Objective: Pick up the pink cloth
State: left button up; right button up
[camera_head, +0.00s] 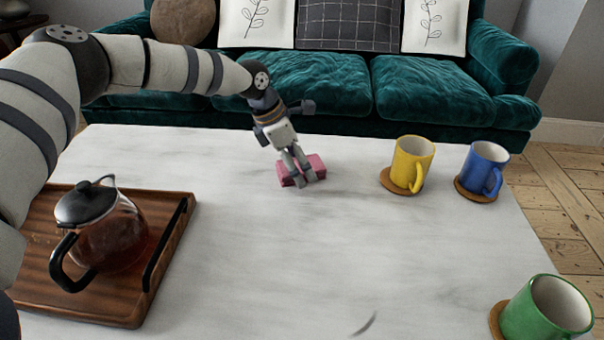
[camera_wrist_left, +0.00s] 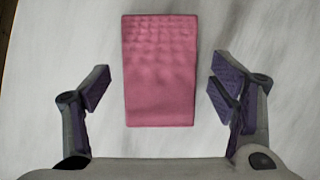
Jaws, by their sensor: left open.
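The pink cloth (camera_head: 317,163) lies folded on the white marble table, near its far edge. In the left wrist view the cloth (camera_wrist_left: 160,70) shows as an upright rectangle, between and ahead of the two fingers. My left gripper (camera_head: 303,182) points down over the cloth in the head view and hides part of it. In the wrist view my left gripper (camera_wrist_left: 162,92) is open, with a gap between each finger and the cloth's sides. Nothing is held. My right gripper is not in view.
A yellow mug (camera_head: 412,162) and a blue mug (camera_head: 484,168) stand on coasters to the right. A green mug (camera_head: 545,310) stands at the near right. A glass teapot (camera_head: 108,240) stands on a wooden tray (camera_head: 120,308) at left. A green sofa (camera_head: 420,88) is behind the table.

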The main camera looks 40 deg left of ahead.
aim_at(298, 164)
pick_arm(q)
jog(key=shift+r, duration=0.2)
jog(key=shift+f, duration=0.3)
jog(key=shift+c, duration=0.3)
jog(key=c, duration=1.2)
jog(key=shift+c, duration=0.2)
notch_tip(298, 164, up, 4)
jog(key=shift+f+p, duration=0.2)
jog(key=shift+p, duration=0.3)
jog(key=s+d+r+p, duration=0.6)
jog(key=s+r, duration=0.4)
jog(key=s, duration=0.2)
jog(key=shift+s+d+p, duration=0.15)
jog(key=shift+s+p, duration=0.1)
jog(key=shift+p, duration=0.15)
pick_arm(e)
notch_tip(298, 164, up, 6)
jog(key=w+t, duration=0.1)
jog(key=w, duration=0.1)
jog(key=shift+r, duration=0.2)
